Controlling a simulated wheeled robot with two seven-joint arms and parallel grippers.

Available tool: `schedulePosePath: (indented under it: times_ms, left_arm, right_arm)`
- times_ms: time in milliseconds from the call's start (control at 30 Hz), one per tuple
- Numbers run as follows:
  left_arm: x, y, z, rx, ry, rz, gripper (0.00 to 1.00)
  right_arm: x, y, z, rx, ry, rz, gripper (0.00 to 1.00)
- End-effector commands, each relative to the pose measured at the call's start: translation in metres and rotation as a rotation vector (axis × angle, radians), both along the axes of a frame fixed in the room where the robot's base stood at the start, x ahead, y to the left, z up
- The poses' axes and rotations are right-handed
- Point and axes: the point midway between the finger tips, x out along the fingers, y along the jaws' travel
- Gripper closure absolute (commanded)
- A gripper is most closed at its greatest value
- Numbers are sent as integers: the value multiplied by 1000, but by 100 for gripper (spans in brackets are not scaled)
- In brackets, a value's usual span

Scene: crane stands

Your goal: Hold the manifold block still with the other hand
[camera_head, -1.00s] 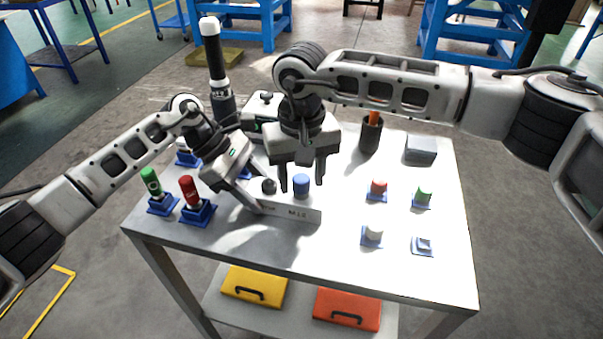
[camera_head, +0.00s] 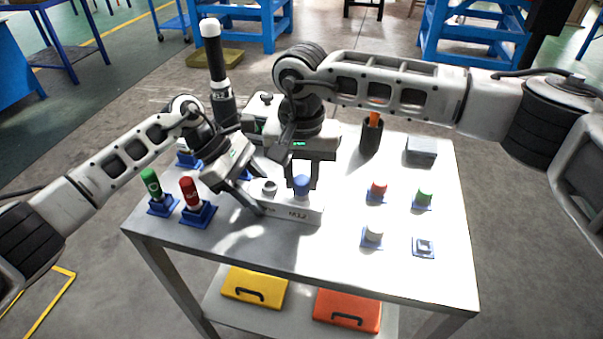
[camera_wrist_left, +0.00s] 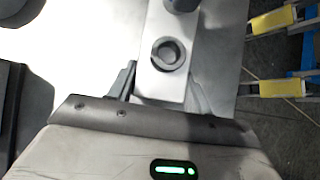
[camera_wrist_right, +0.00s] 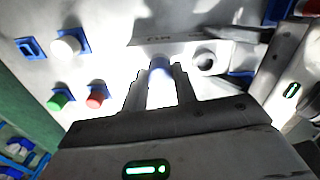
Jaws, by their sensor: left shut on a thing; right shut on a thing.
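The manifold block (camera_head: 290,212) is a long light-grey block lying on the table, marked M12 on its front. My left gripper (camera_head: 254,200) is shut on its left end; in the left wrist view the fingers sit on both sides of the block (camera_wrist_left: 160,85). A round port (camera_wrist_left: 168,53) is empty near that end. A blue plug (camera_head: 302,187) stands at the block's right end. My right gripper (camera_head: 303,176), pointing down from above, is shut on the blue plug. The right wrist view shows its fingers (camera_wrist_right: 158,85) around the plug. The plug's lower end is hidden.
Green (camera_head: 151,183) and red (camera_head: 190,191) plugs stand in blue holders at the left. Small red (camera_head: 378,187), green (camera_head: 423,193) and white (camera_head: 373,232) pieces sit at the right. A black cup (camera_head: 371,138) and grey box (camera_head: 421,150) stand behind. The front table area is clear.

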Motion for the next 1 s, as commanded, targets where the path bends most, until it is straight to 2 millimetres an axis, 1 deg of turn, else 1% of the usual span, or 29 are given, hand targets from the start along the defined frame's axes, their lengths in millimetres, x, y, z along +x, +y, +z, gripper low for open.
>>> schedulePosePath:
  times_ms: [100,333,400,467,600,733,1000]
  left_arm:
    - [0,-1,1,-3,-1,-1,81]
    - [0,0,1,-3,-1,-1,81]
    - [0,0,1,-3,-1,-1,81]
    - [0,0,1,-3,-1,-1,81]
    - [0,0,1,-3,-1,-1,81]
    - [0,0,1,-3,-1,-1,81]
    - [0,0,1,-3,-1,-1,81]
  right_arm:
    - [0,0,0,0,1,-68,100]
    - [0,0,0,0,1,-72,100]
    - [0,0,0,0,1,-98,100]
    - [0,0,0,0,1,-163,100]
    - [0,0,0,0,1,-376,100]
    - [0,0,0,0,0,-501,100]
    - [0,0,0,-1,0,-521,100]
